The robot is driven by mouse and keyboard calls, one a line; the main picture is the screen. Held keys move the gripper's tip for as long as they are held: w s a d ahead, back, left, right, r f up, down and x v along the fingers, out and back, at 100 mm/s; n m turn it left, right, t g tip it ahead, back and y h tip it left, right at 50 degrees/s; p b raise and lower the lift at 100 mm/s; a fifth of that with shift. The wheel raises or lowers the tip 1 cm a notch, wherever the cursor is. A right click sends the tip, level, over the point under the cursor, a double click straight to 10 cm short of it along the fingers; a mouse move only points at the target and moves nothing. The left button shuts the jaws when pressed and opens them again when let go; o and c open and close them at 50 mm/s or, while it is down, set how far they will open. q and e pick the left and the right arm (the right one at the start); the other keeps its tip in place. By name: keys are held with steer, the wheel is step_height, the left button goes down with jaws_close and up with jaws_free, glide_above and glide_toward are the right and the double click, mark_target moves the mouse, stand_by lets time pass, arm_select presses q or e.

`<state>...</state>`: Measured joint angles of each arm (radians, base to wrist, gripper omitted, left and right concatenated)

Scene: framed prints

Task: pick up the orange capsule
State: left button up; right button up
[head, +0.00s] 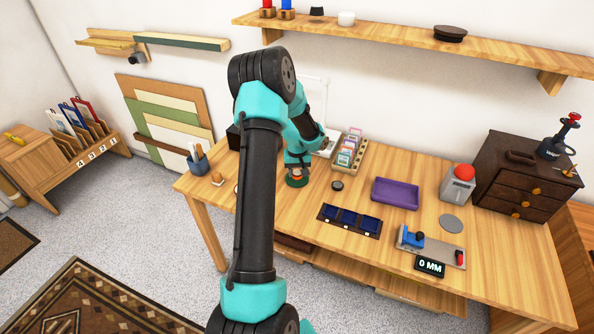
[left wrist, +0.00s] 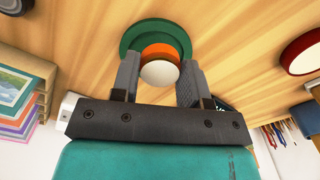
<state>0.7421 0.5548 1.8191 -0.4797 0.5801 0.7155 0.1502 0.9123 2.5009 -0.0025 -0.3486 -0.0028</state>
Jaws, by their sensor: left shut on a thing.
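The orange capsule (left wrist: 160,49), orange with a white rounded end, sits between the two fingers of my left gripper (left wrist: 160,66) in the left wrist view. The fingers are shut on its sides. A round green stand (left wrist: 130,45) is right behind the capsule against the wooden table; I cannot tell whether capsule and stand still touch. In the head view my left gripper (head: 297,171) points down over the green stand (head: 297,183), and the capsule is mostly hidden there. My right gripper is in neither view.
A pen cup (head: 198,164) stands left. My left arm hides part of the table.

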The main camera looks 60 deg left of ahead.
arm_select(q)
steer(key=s+d, duration=0.2)
steer(key=d, duration=0.2)
steer(key=s+d+r, duration=0.1)
steer(key=s+d, duration=0.1)
steer(key=d, duration=0.1)
steer(key=s+d, duration=0.3)
steer(key=d, duration=0.1)
steer(key=shift+d+r, duration=0.2)
steer(key=shift+d, duration=0.15)
